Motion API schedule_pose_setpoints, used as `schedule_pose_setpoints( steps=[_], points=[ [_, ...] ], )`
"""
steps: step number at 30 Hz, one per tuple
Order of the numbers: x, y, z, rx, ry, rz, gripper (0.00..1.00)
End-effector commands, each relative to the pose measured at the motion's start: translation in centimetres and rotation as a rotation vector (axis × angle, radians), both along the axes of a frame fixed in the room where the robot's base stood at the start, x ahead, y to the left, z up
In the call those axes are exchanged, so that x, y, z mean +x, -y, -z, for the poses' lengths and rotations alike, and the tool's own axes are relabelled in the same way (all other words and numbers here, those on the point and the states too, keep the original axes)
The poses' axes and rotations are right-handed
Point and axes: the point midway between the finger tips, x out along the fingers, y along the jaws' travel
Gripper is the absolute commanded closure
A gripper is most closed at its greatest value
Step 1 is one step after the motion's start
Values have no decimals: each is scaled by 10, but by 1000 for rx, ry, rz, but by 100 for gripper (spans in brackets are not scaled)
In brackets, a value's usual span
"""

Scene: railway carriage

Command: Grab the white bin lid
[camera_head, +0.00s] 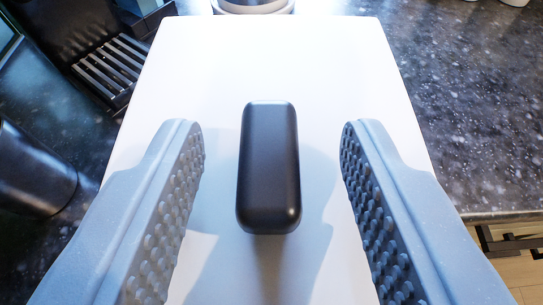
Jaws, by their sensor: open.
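The white bin lid (300,60) is a broad flat white panel across the middle of the view, in front of my gripper. A black, rounded, oblong handle (268,165) stands out from it near the centre. My gripper (272,145) is open, with one blue-grey studded finger on each side of the handle. There is a clear gap between each finger and the handle, and neither finger appears to touch it. Shadows fall on the white surface around the handle. The lower edge of the lid is out of view.
A dark speckled countertop (465,110) lies on both sides of the white panel. A dark slatted rack (110,65) is at upper left, and a dark cylindrical container (32,170) at left. A round light-coloured object (253,6) is at the top edge. A wooden drawer front with a dark handle (510,242) is at lower right.

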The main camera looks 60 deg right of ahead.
Motion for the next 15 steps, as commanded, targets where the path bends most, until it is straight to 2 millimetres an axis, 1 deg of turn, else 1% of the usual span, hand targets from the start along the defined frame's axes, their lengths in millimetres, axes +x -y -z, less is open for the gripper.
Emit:
schedule_pose_setpoints(
  steps=[2,3,5,6,7,8,15],
  points=[
    [0,0,0,0,0,0,58],
    [0,0,0,0,0,-1,61],
    [0,0,0,0,0,-1,78],
    [0,0,0,0,0,-1,89],
    [0,0,0,0,0,-1,97],
    [0,-1,0,0,0,-1,100],
    [0,-1,0,0,0,-1,100]
  ],
)
